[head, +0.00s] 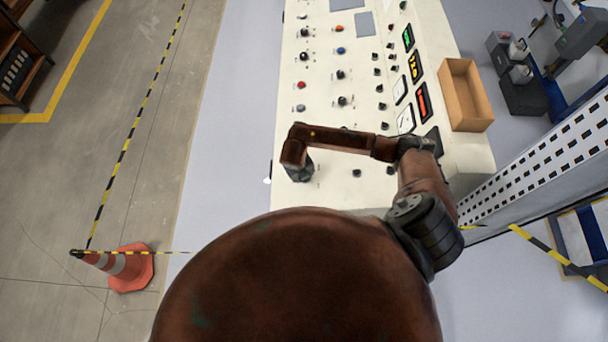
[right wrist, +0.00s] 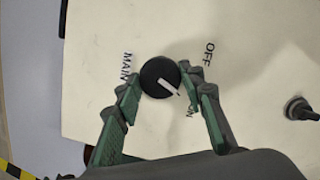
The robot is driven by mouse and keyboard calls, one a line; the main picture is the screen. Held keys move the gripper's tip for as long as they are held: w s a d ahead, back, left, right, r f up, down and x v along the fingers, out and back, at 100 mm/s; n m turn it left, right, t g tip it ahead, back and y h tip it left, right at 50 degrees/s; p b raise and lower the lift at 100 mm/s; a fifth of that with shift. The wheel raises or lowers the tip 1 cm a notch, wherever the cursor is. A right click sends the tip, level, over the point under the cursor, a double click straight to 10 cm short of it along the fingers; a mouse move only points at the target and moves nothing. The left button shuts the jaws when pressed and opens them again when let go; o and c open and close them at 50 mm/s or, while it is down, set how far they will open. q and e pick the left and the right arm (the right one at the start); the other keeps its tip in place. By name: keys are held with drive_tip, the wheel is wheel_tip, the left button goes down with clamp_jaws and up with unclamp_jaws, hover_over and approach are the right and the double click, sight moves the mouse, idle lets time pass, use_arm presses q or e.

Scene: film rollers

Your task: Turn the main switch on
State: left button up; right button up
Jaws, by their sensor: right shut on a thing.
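The main switch (right wrist: 160,77) is a round black knob with a white pointer line, on the cream panel in the right wrist view. The word MAIN is printed to its left and OFF to its upper right. An ON label at its lower right is partly hidden by a finger. The pointer slants down to the right, towards ON. My right gripper (right wrist: 161,82) is shut on the knob, one green-grey finger on each side. In the head view my right gripper (head: 298,173) is at the panel's near left corner and hides the switch. My left gripper is not in view.
The control panel (head: 320,103) carries several other knobs, buttons and lit displays beyond my arm. A black knob (right wrist: 300,109) stands right of the gripper. A traffic cone (head: 128,268) stands at left on the floor.

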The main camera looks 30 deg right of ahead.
drive_tip(key=shift+a+m+h+b, duration=0.1)
drive_tip(key=shift+m+h+b, duration=0.2)
drive_tip(key=shift+m, duration=0.8)
drive_tip(key=o, duration=1.2)
drive_tip(key=shift+c, duration=0.2)
drive_tip(key=v, duration=1.2)
drive_tip(key=shift+w, duration=0.15)
